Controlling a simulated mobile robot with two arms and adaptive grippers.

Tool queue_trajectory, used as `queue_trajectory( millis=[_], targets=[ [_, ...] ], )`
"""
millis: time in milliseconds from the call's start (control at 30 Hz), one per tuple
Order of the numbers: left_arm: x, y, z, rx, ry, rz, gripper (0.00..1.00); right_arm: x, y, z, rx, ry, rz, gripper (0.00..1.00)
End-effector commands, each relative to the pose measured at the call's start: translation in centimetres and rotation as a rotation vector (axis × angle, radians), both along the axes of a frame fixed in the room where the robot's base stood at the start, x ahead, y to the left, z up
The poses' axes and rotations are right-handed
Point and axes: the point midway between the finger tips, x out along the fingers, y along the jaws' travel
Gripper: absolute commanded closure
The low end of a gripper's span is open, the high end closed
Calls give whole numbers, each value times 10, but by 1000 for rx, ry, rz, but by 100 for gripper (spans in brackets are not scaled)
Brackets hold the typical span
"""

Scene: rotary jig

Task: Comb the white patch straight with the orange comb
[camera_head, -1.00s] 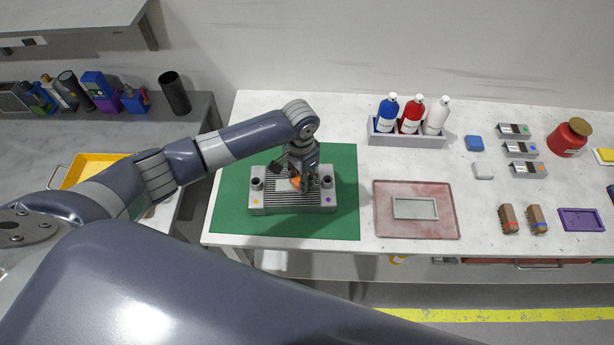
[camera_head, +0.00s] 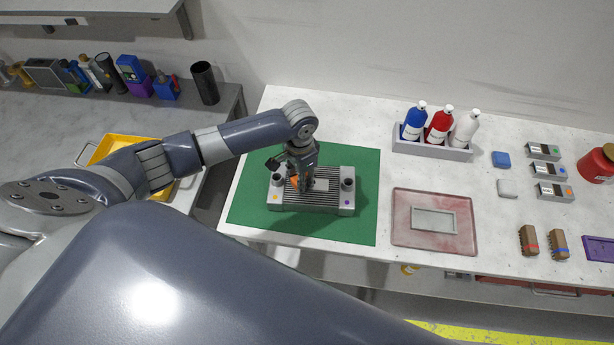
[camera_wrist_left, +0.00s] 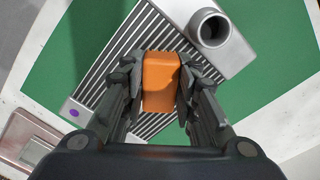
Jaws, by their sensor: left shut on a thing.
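A silver finned block (camera_head: 342,205) with a round port at each end lies on a green mat (camera_head: 250,205). A pale patch (camera_head: 322,184) shows on its fins, just right of my gripper; I cannot make it out in the left wrist view. My left gripper (camera_head: 300,184) is over the left-middle of the fins, shut on the orange comb (camera_head: 294,182). In the left wrist view the comb (camera_wrist_left: 160,82) sits between both fingers above the fins (camera_wrist_left: 125,75). Its lower edge is hidden, so I cannot tell whether it touches. My right gripper is not in view.
Right of the mat is a reddish tray (camera_head: 402,235) with a grey frame (camera_head: 434,220). Behind stands a rack (camera_head: 430,149) with blue, red and white bottles. Brushes (camera_head: 528,240) and small blocks lie farther right. A yellow tray (camera_head: 100,150) is at left.

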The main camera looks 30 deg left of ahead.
Motion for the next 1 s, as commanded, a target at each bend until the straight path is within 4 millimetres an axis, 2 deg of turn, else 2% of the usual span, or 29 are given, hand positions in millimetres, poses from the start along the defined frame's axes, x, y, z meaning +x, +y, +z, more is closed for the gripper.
queue_trajectory(
  millis=[200, 567, 1000],
  targets=[
    [-7, 17, -2, 1, 1, 1, 92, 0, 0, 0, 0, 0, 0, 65],
    [-8, 21, 0, 7, 4, 3, 92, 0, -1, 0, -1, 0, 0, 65],
    [-6, 20, 44, 3, -1, 1, 92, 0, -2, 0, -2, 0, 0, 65]
  ],
)
